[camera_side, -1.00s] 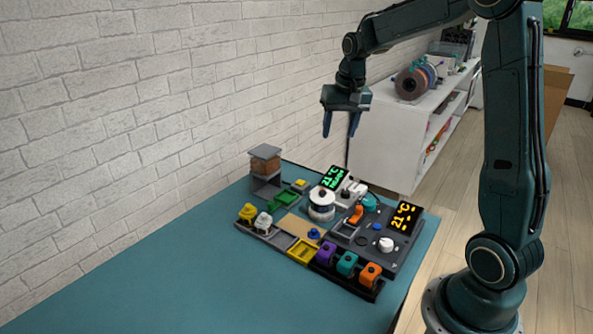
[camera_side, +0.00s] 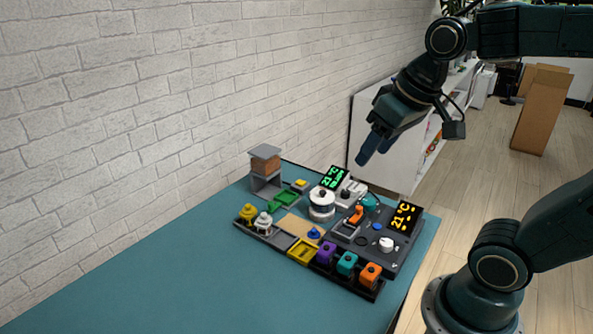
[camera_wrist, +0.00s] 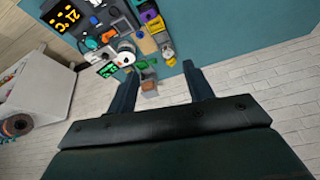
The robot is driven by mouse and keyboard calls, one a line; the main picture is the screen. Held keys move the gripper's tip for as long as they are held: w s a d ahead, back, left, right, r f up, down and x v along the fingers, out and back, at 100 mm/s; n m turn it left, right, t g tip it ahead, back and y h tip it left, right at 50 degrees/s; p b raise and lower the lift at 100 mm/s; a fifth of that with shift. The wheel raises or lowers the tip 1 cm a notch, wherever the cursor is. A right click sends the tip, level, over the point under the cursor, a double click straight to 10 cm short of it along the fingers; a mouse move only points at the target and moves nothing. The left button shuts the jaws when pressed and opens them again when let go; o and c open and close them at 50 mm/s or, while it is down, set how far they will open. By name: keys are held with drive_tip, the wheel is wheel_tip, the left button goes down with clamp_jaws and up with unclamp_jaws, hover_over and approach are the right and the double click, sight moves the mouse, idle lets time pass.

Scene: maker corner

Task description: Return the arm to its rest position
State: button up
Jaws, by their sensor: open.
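My gripper (camera_side: 368,149) is raised above the back right of the bench in the side view, its fingers tilted down and to the left. In the wrist view its two fingers (camera_wrist: 161,88) are spread apart with nothing held between them. The gripper is clear of everything on the bench. My upper arm links are partly outside the side view.
The teal bench (camera_side: 150,280) holds a dark panel with an orange display (camera_side: 405,216), a white round pot (camera_side: 321,206), a green display (camera_side: 335,177), several coloured blocks and a grey stand (camera_side: 264,185). A brick wall (camera_side: 150,100) and white shelf (camera_side: 375,135) stand behind.

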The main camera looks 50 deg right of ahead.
drive_tip(key=s+a+f+n, duration=0.1)
drive_tip(key=s+a+n, duration=0.1)
drive_tip(key=s, duration=0.3)
drive_tip(key=shift+s+a+f+t, duration=0.2)
drive_tip(key=shift+s+f+t, duration=0.1)
drive_tip(key=shift+f+t, duration=0.1)
idle(0.7)
